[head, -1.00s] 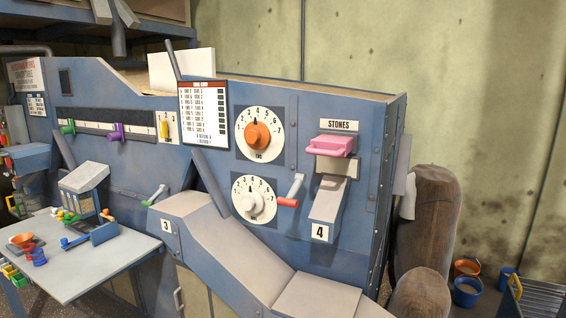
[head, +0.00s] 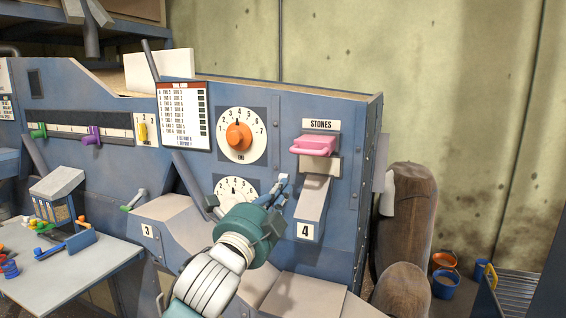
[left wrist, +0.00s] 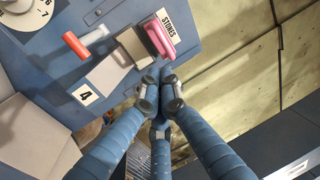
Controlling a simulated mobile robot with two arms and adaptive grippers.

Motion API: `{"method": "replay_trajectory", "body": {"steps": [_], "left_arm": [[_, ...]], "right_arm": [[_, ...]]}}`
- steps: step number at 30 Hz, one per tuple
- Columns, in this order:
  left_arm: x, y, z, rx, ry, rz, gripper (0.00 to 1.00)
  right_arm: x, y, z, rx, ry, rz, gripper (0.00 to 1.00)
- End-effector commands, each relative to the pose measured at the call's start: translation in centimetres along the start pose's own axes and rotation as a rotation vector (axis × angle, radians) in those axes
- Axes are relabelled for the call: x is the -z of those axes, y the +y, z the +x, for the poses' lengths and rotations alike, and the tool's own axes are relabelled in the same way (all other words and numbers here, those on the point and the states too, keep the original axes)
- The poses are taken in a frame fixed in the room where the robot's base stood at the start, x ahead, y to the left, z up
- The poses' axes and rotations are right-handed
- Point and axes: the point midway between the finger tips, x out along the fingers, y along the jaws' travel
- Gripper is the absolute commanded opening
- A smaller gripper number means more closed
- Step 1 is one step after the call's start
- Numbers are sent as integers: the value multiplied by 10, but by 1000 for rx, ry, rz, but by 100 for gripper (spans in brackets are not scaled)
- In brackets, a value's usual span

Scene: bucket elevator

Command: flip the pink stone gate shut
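The pink stone gate (head: 315,146) sticks out from the blue panel under the STONES label, above a grey chute marked 4 (head: 312,210). In the left wrist view the pink gate (left wrist: 158,40) is above the fingers, apart from them. My left gripper (head: 280,185) is in front of the panel, left of and below the gate, hiding part of the lower white dial. In the left wrist view its fingertips (left wrist: 160,94) are drawn together with nothing visible between them. My right gripper is not in view.
An orange-knobbed dial (head: 239,136) is left of the gate. The red-ended lever (left wrist: 85,44) shows in the left wrist view, left of the chute. The space in front of the gate looks clear.

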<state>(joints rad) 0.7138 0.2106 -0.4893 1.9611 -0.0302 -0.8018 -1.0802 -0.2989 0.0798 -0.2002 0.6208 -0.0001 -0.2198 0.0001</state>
Motion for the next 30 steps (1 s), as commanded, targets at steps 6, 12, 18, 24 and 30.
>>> {"method": "replay_trajectory", "body": {"steps": [6, 12, 18, 24, 30], "left_arm": [[1, -3, -1, 4, 1, 5, 0], [0, -3, 2, 3, 1, 3, 0], [1, -6, 28, 1, 0, 1, 0], [1, -7, 72, 2, 0, -1, 0], [1, -6, 111, 0, 0, 1, 0]], "right_arm": [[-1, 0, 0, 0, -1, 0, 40], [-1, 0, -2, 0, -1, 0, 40], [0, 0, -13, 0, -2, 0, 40], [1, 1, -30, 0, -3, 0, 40], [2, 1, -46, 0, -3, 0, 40]]}}
